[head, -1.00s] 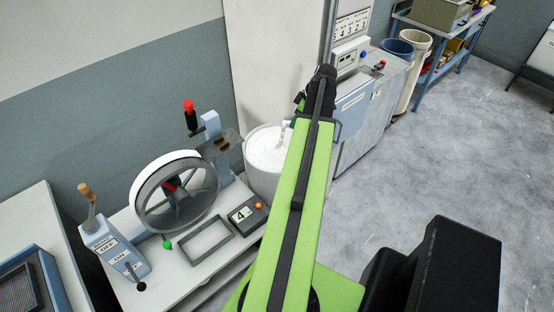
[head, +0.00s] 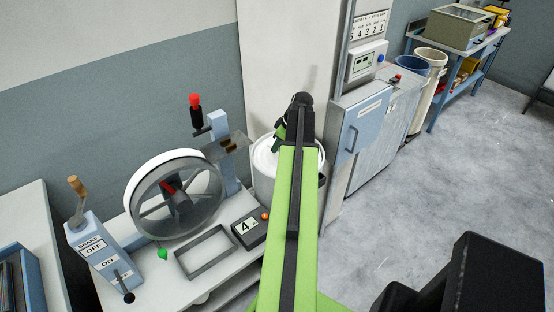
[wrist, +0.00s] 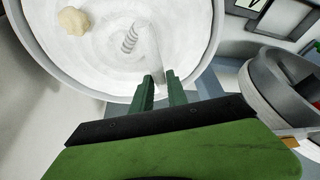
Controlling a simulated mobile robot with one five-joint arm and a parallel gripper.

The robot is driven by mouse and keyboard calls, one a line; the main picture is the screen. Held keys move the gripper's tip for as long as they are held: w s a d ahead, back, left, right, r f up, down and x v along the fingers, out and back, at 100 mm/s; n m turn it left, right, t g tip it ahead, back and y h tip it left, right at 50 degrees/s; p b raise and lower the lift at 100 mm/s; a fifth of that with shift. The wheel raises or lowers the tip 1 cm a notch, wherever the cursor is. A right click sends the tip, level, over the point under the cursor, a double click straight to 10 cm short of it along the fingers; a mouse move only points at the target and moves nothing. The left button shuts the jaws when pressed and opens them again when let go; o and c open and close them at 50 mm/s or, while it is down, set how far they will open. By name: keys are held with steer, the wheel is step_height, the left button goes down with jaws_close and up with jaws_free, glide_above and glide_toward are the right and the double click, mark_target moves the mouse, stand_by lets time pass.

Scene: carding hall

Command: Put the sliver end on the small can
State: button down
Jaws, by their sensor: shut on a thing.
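A white can (head: 263,185) stands behind the bench in the head view, partly hidden by my arm. In the wrist view its round top (wrist: 95,65) fills the upper middle, with a small coil (wrist: 130,38) near its centre and a cream lump (wrist: 74,20) on the left. My gripper (head: 277,140) is over this can. In the wrist view its green fingers (wrist: 160,88) are close together on a pale white strip, which looks like the sliver end (wrist: 158,50). The strip runs up from the fingers over the white top. I cannot tell whether it touches the top.
A blue-grey cabinet (head: 358,135) stands close on the right. The floor (head: 430,190) farther right is clear.

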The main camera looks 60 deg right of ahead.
step_height(320, 180, down, 4)
steer(key=b, duration=0.4)
steer(key=shift+f, duration=0.25)
steer(key=shift+r, duration=0.25)
steer(key=shift+f, duration=0.2)
steer(key=c, duration=1.3)
jaws_free()
steer(key=shift+a+r, duration=0.1)
steer(key=shift+r, duration=0.05)
steer(key=shift+r+p, duration=0.3)
steer(key=p+v, duration=1.1)
steer(key=shift+s+r, duration=0.15)
steer(key=shift+r, duration=0.25)
steer(key=shift+f, duration=0.15)
